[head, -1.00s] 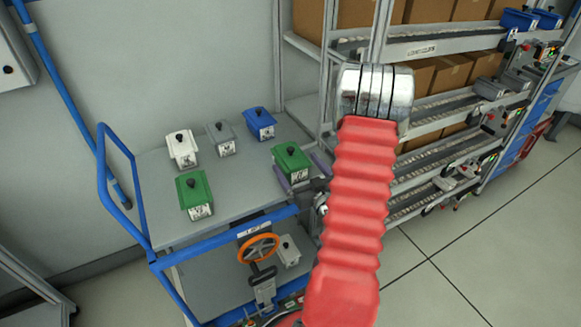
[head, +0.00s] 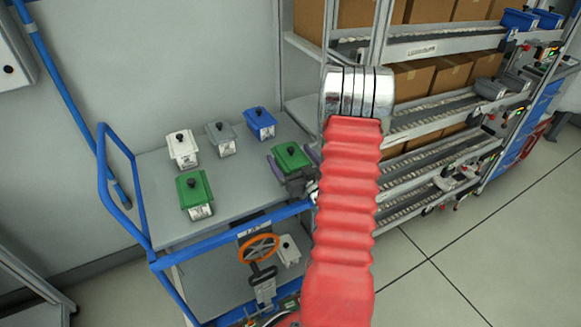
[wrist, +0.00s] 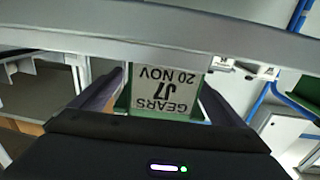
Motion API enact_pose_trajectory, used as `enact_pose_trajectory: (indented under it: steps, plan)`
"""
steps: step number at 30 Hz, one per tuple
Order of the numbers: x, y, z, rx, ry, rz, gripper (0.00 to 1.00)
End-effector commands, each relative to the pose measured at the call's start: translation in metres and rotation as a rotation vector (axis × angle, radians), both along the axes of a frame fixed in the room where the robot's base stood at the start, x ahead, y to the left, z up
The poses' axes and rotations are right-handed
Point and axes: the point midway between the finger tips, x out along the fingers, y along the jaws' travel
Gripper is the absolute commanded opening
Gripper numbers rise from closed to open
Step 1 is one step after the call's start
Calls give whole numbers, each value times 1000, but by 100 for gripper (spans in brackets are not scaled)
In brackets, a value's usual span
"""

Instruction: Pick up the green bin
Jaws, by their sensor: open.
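A green bin (head: 291,156) with a black knob on its lid is at the right end of the cart's top shelf. My gripper (head: 293,160) is open, with one dark finger on each side of this bin. In the wrist view my gripper (wrist: 160,95) has its fingers either side of the bin's label (wrist: 166,101), which reads GEARS J7 20 NOV upside down. Whether the fingers touch the bin cannot be told. A second green bin (head: 194,191) stands apart at the front left of the shelf.
A white bin (head: 182,149), a grey bin (head: 220,139) and a blue bin (head: 260,123) stand along the back of the cart top (head: 240,182). An orange handwheel (head: 258,248) is below. A rack of cardboard boxes (head: 413,79) stands at the right.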

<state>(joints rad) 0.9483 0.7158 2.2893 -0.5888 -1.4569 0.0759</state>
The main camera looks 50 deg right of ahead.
Motion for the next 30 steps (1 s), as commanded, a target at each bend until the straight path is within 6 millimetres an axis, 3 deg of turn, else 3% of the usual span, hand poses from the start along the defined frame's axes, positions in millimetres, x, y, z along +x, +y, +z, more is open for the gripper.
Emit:
enact_pose_trajectory:
  steps: [3,30]
  plan:
    - [0,0,0,0,0,0,94]
    - [1,1,1,-2,-2,2,31]
